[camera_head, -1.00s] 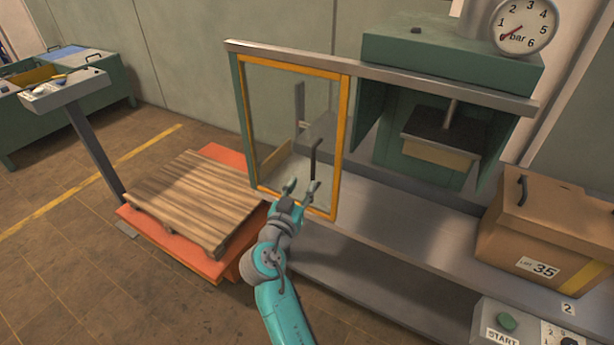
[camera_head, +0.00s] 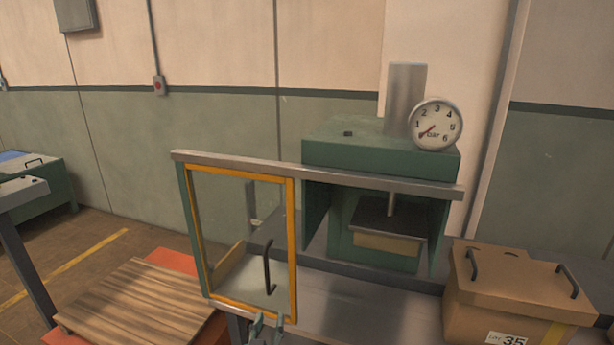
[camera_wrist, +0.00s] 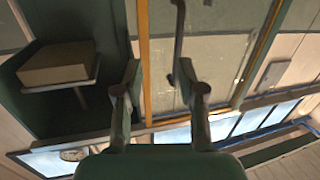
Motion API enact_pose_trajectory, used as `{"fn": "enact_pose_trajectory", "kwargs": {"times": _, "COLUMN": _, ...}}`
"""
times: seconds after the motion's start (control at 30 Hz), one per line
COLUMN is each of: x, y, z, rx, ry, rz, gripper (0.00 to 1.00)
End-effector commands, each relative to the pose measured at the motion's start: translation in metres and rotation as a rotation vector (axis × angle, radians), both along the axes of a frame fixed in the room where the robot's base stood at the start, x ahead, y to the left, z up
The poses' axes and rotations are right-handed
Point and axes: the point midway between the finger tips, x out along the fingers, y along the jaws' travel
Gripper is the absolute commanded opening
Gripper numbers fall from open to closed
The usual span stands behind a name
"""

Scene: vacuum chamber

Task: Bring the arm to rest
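My gripper (camera_head: 268,325) shows only its fingertips at the bottom edge of the head view, in front of the lower part of the yellow-framed door (camera_head: 291,230). In the wrist view my gripper (camera_wrist: 157,75) is open, its two fingers apart with nothing between them. The door's dark handle (camera_head: 268,266) is upright; in the wrist view the handle (camera_wrist: 179,35) appears beyond the fingertips, and I cannot tell whether a finger touches it. The rest of my arm is out of the head view.
The door stands left of the open green chamber (camera_head: 318,153), which holds a tan block (camera_head: 388,244) under a dark plate. A lidded brown box (camera_head: 475,310) stands right. A wooden pallet (camera_head: 135,305) lies left. A gauge (camera_head: 436,125) is above.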

Motion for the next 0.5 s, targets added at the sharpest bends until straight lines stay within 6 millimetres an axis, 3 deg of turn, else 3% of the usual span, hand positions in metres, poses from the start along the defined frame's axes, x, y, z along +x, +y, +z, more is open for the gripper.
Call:
{"fn": "enact_pose_trajectory", "kwargs": {"times": 0.03, "x": -0.01, "y": -0.018, "z": -0.022, "rx": -0.019, "ry": 0.026, "rz": 0.012, "gripper": 0.39}}
{"fn": "enact_pose_trajectory", "kwargs": {"times": 0.2, "x": -0.047, "y": -0.064, "z": -0.079, "rx": -0.061, "ry": 0.095, "rz": 0.071, "gripper": 0.39}}
{"fn": "enact_pose_trajectory", "kwargs": {"times": 0.5, "x": -0.134, "y": -0.139, "z": -0.148, "rx": -0.092, "ry": 0.189, "rz": 0.158, "gripper": 0.39}}
